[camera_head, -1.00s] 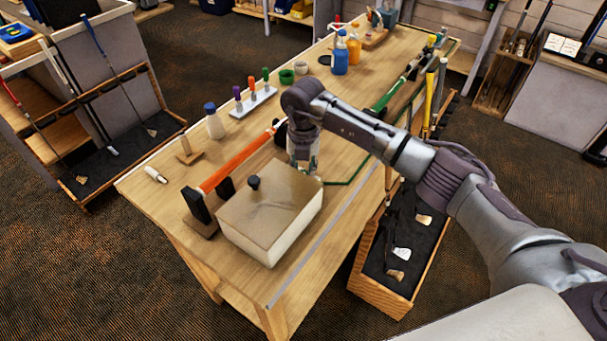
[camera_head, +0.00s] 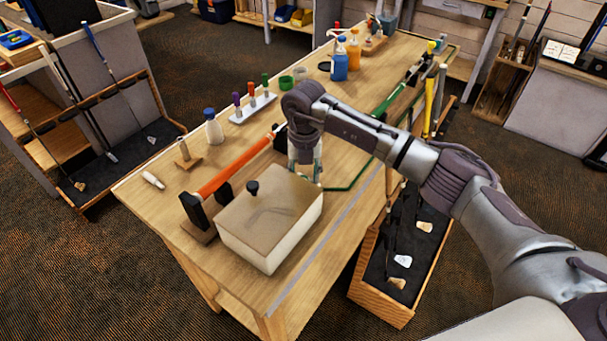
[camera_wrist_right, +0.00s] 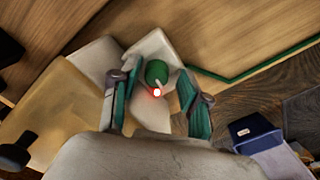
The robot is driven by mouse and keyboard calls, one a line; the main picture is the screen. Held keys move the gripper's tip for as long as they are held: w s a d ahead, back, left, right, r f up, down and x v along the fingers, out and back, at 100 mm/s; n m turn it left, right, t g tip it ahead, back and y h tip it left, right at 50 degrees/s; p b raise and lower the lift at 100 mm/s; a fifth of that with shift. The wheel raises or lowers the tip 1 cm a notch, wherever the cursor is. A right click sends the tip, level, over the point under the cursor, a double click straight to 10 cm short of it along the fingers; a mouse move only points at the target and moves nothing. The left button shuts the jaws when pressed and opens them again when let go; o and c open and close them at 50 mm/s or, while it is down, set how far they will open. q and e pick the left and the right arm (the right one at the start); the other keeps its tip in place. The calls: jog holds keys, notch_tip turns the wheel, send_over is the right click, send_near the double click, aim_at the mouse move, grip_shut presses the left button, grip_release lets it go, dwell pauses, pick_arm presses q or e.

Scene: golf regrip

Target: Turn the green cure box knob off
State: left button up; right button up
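The green knob (camera_wrist_right: 157,73) sits on a pale housing (camera_wrist_right: 150,48) in the right wrist view, with a glowing red light (camera_wrist_right: 157,92) at its near edge. My right gripper (camera_wrist_right: 158,98) is open, its teal fingers apart to the left and right of the knob. I cannot tell whether either finger touches it. In the head view my right gripper (camera_head: 304,176) points down at the far right corner of the cream box (camera_head: 270,228) with a tan lid and black lid knob (camera_head: 253,187). The green knob is hidden there. My left gripper is not in view.
A green cord (camera_head: 352,183) runs along the workbench (camera_head: 330,222) to the right. Bottles (camera_head: 340,66) and a tool rack (camera_head: 253,107) stand farther back. The bench front is clear.

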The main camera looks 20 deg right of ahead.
jog(key=shift+a, duration=0.1)
jog(key=shift+r, duration=0.4)
notch_tip(320, 180, up, 7)
jog(key=shift+r, duration=0.1)
dwell(0.3)
